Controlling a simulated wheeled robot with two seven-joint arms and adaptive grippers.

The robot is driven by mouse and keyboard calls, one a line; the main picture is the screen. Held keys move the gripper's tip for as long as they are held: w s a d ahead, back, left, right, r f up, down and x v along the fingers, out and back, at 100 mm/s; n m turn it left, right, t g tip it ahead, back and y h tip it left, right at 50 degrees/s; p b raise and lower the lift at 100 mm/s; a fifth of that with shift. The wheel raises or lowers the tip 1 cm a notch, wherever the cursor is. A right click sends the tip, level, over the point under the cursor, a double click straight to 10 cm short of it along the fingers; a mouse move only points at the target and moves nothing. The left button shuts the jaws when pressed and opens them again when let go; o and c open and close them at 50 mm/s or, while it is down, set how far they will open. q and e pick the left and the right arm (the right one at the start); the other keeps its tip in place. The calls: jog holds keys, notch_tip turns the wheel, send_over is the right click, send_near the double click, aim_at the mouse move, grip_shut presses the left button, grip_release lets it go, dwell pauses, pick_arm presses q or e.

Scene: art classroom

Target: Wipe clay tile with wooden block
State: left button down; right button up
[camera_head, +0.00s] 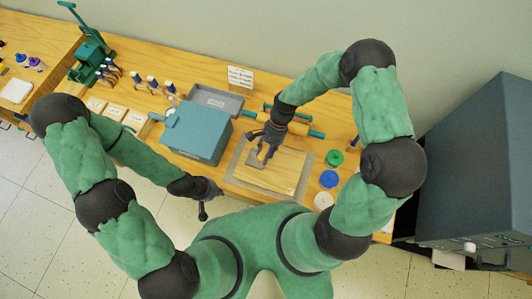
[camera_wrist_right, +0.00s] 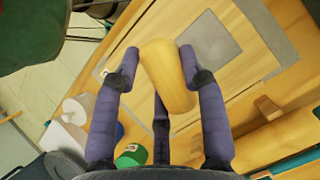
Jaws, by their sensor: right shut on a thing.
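The wooden block (camera_wrist_right: 168,78) is a yellow, rounded piece held between the fingers of my right gripper (camera_wrist_right: 157,58). In the head view my right gripper (camera_head: 266,142) points down over the wooden board, with the block (camera_head: 263,153) below it. The clay tile (camera_wrist_right: 211,40) is a flat grey square on the board, beside the block in the right wrist view; it is partly covered in the head view (camera_head: 254,162). I cannot tell whether the block touches the tile. My left gripper (camera_head: 204,204) hangs at the front table edge, away from the tile; its finger state is unclear.
The wooden board (camera_head: 287,165) lies on the table. A blue-grey box (camera_head: 196,132) stands left of it, with a grey tray (camera_head: 216,99) behind. A rolling pin (camera_head: 316,133) lies at the back. Green (camera_head: 334,158), blue (camera_head: 329,178) and white (camera_head: 323,199) round containers line the right.

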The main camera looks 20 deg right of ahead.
jog(key=shift+r+p, duration=1.1)
jog(key=shift+r, duration=0.35)
